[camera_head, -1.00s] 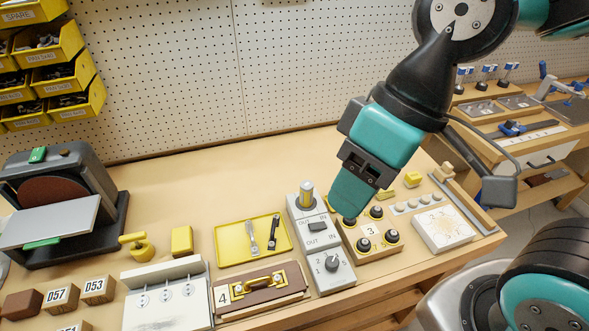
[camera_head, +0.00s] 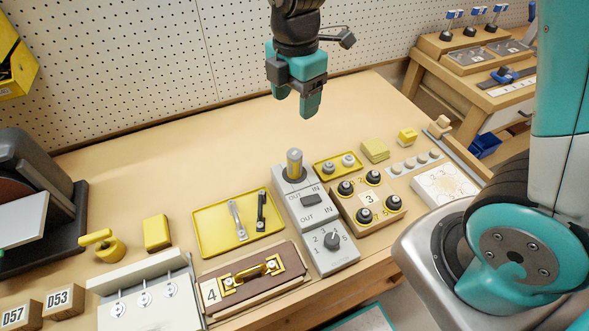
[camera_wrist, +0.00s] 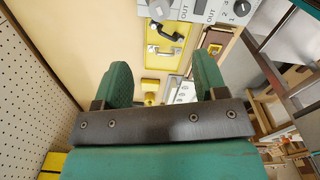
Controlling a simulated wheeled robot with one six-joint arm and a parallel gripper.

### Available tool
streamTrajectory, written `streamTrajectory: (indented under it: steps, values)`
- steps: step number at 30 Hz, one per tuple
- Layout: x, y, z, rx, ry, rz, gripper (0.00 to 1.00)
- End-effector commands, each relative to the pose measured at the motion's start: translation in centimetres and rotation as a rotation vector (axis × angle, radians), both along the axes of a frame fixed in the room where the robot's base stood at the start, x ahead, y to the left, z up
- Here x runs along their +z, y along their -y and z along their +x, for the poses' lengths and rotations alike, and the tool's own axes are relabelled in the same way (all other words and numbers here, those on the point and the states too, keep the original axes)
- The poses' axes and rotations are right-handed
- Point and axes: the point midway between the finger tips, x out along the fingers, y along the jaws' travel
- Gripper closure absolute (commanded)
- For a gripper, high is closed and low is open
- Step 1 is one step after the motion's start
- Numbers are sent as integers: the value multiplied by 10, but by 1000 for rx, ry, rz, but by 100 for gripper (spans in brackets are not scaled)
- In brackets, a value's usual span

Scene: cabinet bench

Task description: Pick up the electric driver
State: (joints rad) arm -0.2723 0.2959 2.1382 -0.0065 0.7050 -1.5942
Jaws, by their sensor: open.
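I cannot surely pick out an electric driver in these views. A yellow tray (camera_head: 208,236) lies on the bench and holds a silver tool (camera_head: 238,219) and a black tool (camera_head: 261,210). The tray also shows in the wrist view (camera_wrist: 157,61), beyond my fingers. A yellow piece with a knobbed handle (camera_head: 103,245) stands left of the tray. My gripper (camera_head: 298,102) is open and empty, raised above the back of the bench. Both green fingers show apart in the wrist view (camera_wrist: 163,80); nothing is between them.
A brown board with a yellow handle (camera_head: 250,283) lies in front. The bench behind the tray is clear.

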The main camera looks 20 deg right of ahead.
Motion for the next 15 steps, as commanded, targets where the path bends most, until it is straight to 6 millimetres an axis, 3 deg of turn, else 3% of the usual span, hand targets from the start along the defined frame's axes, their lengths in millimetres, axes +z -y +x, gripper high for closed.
streamTrajectory:
  steps: [5, 15]
  values:
    - [-28, 1, 1, 28, -9, -9, 35]
    - [-102, 1, 1, 27, -7, -7, 35]
